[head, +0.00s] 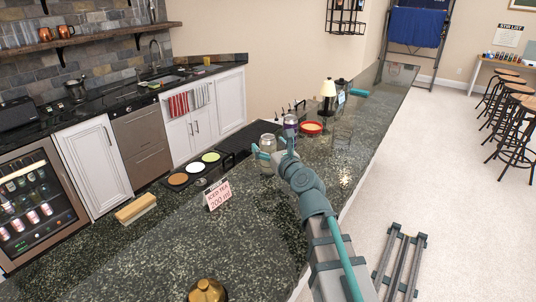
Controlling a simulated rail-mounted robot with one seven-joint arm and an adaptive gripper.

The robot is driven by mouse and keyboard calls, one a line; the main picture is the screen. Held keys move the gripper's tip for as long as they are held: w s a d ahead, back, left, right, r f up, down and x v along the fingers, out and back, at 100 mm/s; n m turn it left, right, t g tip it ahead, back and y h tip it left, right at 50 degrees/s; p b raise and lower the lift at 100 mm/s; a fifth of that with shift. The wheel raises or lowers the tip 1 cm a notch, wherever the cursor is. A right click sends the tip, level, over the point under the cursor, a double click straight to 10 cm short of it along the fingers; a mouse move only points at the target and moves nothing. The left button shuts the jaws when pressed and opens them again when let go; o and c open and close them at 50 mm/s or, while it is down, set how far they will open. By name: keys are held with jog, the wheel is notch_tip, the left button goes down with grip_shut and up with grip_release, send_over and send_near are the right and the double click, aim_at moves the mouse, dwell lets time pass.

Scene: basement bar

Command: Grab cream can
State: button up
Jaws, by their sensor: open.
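A pale, cream-grey can (268,142) stands on the dark granite bar counter (250,215), near the middle of the head view. My gripper (273,149) is open at the can, with one teal finger to its left and the other to its right in the picture. The gripper hides the can's lower part. I cannot tell whether a finger touches it. A second can, dark and purplish (291,122), stands just behind and to the right, close to the right finger.
A red-rimmed bowl (311,128), a clear glass (343,133) and a small lamp (327,94) stand behind. The front counter is mostly clear.

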jog(key=shift+w+a, duration=0.25)
jog(key=shift+w, duration=0.15)
jog(key=c, duration=1.4)
jog(key=shift+c, duration=0.5)
jog(key=shift+r, duration=0.15)
